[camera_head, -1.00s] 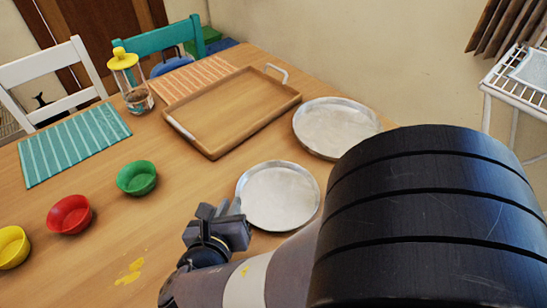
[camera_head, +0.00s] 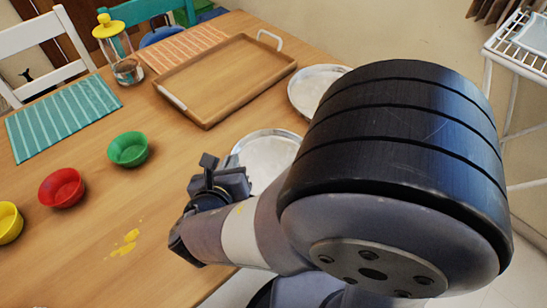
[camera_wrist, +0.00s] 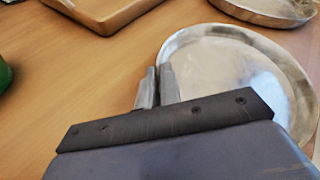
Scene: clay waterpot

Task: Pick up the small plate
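The small plate (camera_head: 268,150) is a round, shiny metal plate on the wooden table, partly hidden by my arm in the head view. It fills much of the right half of the wrist view (camera_wrist: 235,70). My gripper (camera_head: 222,168) is at the plate's left edge. In the wrist view its two fingers (camera_wrist: 157,86) are close together at the left rim, one on each side, and look shut on it. The fingertips are small and partly hidden. I cannot tell whether the plate is clear of the table.
A larger metal plate (camera_head: 308,88) lies behind, partly covered by my arm. A wooden tray (camera_head: 225,78), a glass jar with a yellow lid (camera_head: 122,60), and green (camera_head: 128,150), red (camera_head: 62,188) and yellow (camera_head: 8,222) bowls stand on the table. A white rack (camera_head: 515,60) is at right.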

